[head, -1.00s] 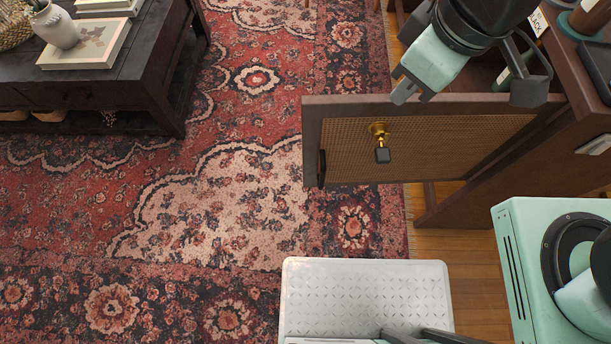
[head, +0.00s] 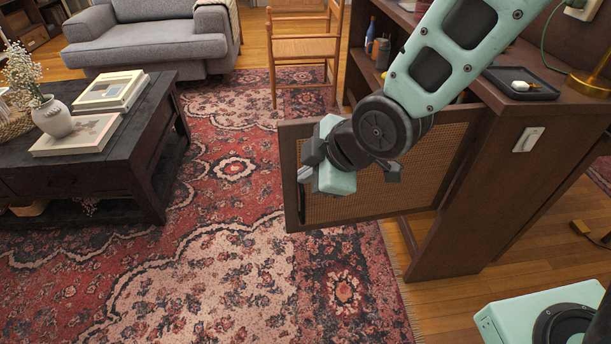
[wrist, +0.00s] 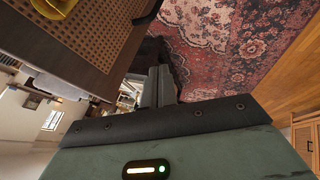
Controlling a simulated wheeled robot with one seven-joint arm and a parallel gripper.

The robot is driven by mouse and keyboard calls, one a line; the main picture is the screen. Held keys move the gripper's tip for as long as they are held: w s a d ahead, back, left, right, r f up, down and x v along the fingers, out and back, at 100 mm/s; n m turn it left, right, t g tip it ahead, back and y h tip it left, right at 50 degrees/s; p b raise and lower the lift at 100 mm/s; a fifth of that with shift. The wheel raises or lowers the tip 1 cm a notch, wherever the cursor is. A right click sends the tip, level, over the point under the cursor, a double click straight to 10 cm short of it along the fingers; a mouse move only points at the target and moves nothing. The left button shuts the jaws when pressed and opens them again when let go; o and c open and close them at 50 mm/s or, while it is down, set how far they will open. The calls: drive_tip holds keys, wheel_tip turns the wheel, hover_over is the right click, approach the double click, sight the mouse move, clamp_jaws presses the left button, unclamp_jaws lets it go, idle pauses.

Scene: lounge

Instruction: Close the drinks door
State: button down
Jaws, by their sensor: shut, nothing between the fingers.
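The drinks door (head: 425,190) is a dark wood frame with a woven cane panel. It stands open, swung out to the left from the dark wood cabinet (head: 465,225). My gripper (head: 303,174) is shut and empty, in front of the door's near face by its free left edge. In the wrist view the closed fingers (wrist: 160,88) lie close beside the door's frame (wrist: 105,80); I cannot tell whether they touch it.
Bottles (head: 371,40) stand in the cabinet behind the door. A black tray (head: 520,84) lies on the cabinet top. A dark coffee table (head: 150,135) is at the left and a wooden chair (head: 300,48) at the back. The patterned rug (head: 235,260) between is clear.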

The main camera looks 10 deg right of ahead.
sight(287, 169)
drive_tip(key=w+a+f, duration=0.1)
drive_tip(key=w+f, duration=0.1)
drive_tip(key=w+a+f+b, duration=0.1)
drive_tip(key=w+f, duration=0.1)
drive_tip(key=w+a+f, duration=0.1)
drive_tip(key=w+f, duration=0.1)
drive_tip(key=shift+w, duration=0.25)
drive_tip(key=shift+w+a, duration=0.1)
drive_tip(key=shift+w, duration=0.35)
drive_tip(key=shift+w, duration=0.1)
